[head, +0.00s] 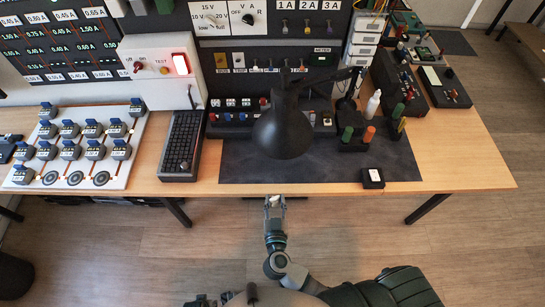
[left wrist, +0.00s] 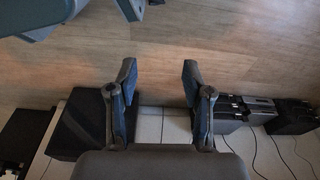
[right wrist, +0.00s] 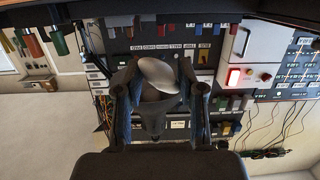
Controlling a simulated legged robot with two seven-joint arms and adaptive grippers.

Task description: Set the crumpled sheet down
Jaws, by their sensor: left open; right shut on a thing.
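My right gripper (head: 274,200) is shut on a small pale thing, which I take to be the crumpled sheet (right wrist: 160,74). In the right wrist view it shows as a light, rounded shape between the two fingers (right wrist: 160,88). Its folds are too small to make out. In the head view the gripper is just in front of the table's front edge, near the middle, and the pale thing at its tip is barely visible. My left gripper (left wrist: 160,82) is open and empty. In the left wrist view it is over the floor. It is not clearly seen in the head view.
A black lamp (head: 283,130) hangs over the dark mat (head: 245,165). The mat's front strip looks mostly clear. A small black box (head: 372,179) stands at its right front. A keypad-like strip (head: 181,145) and a white board (head: 125,165) with blue-topped parts lie left.

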